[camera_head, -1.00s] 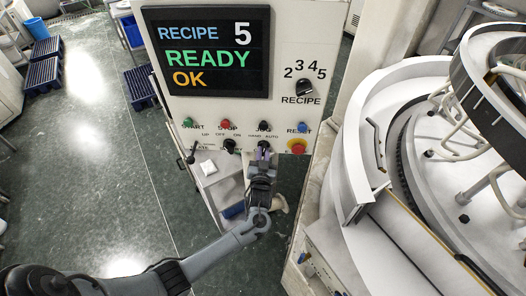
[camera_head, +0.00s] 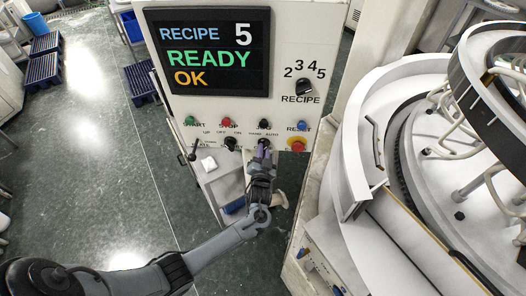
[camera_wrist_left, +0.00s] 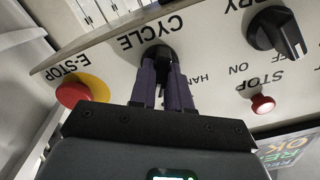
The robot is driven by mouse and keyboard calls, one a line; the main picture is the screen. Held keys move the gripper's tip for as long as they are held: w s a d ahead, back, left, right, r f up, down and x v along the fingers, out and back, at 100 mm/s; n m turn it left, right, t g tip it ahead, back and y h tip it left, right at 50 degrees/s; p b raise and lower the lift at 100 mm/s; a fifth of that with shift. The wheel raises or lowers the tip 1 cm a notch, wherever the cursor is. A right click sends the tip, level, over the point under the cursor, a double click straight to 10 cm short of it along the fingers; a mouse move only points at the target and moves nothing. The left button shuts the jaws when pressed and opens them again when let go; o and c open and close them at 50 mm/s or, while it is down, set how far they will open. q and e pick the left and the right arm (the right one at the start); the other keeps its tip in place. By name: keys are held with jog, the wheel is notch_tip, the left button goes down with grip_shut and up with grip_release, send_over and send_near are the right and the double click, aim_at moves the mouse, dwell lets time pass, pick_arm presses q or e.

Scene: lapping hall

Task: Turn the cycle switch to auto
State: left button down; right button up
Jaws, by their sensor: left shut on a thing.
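The cycle switch (camera_wrist_left: 158,52) is a dark round knob under the CYCLE lettering in the left wrist view, where the picture is upside down. My left gripper (camera_wrist_left: 165,75) is shut on it, with a purple finger on each side. In the head view the left gripper (camera_head: 263,151) reaches up to the lower panel (camera_head: 180,112), just below the HAND and AUTO labels. The fingers hide most of the knob there, and I cannot tell which label it points at. The right gripper is not in view.
The red emergency stop (camera_wrist_left: 72,92) on its yellow base is close beside the gripper. Another black selector (camera_wrist_left: 275,32) and a red STOP button (camera_wrist_left: 262,104) are on the other side. The display (camera_head: 208,50) reads RECIPE 5, READY, OK. A large round machine (camera_head: 350,150) stands at the right.

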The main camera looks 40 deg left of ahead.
pick_arm(q)
jog(key=c, duration=1.1)
grip_release()
jog(key=b+v, duration=0.1)
jog(key=v, duration=1)
jog(key=shift+b, duration=0.3)
jog(key=shift+a, duration=0.1)
